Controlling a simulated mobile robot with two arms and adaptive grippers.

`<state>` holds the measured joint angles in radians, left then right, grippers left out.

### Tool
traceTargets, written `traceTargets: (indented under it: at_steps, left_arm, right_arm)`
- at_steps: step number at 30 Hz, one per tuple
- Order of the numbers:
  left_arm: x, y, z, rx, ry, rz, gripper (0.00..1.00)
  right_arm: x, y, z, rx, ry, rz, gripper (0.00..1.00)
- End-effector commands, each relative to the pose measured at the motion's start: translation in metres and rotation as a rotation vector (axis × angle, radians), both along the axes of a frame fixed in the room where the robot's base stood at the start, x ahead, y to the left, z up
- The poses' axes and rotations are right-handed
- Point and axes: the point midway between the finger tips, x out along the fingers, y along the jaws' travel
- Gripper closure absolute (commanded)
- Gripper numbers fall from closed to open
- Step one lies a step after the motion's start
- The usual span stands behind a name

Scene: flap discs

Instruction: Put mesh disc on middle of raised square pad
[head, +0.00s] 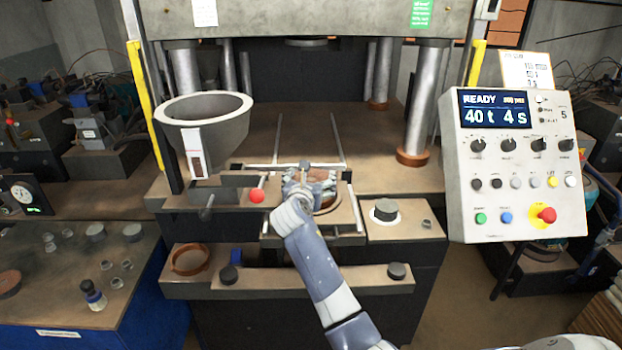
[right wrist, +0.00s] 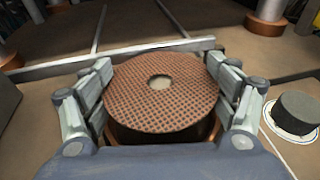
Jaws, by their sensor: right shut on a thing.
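The mesh disc (right wrist: 130,98) is reddish-brown with a dark grid pattern and a round centre hole. My right gripper (right wrist: 160,88) is shut on it, with fingers at its left and right edges. In the head view my right gripper (head: 310,186) is over the front of the press, and its fingers largely hide the disc. A dark round body with a copper rim (right wrist: 208,137) shows directly under the disc; I cannot tell whether they touch. A square tan plate (head: 345,217) lies below the gripper, but I cannot tell whether it is the raised square pad. My left gripper is not in view.
A black cylinder (head: 386,209) on a white round base stands right of the gripper. A large grey hopper (head: 210,135) and a red ball knob (head: 257,196) are at the left. The control panel (head: 515,165) stands at the right. The press bed behind is clear.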

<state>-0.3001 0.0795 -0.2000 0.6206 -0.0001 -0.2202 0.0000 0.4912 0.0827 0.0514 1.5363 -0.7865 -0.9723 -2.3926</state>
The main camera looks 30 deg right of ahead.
Motion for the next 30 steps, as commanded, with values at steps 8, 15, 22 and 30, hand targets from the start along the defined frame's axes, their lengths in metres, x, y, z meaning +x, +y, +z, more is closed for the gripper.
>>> traceTargets:
  at_steps: [8,15,22,30]
  left_arm:
    - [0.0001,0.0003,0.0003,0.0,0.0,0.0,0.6]
    - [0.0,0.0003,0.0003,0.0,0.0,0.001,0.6]
    - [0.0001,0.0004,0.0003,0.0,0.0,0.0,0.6]
    - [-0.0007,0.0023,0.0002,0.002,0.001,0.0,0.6]
  right_arm:
    - [0.0,0.0,-0.0012,0.0,0.0,0.0,0.33]
    - [0.0,0.0,-0.0014,0.001,0.001,0.0,0.0]
    - [0.0,0.0,-0.0013,0.0,0.0,0.0,0.0]
    - [-0.0059,0.0064,0.0011,0.0,-0.001,0.001,0.0]
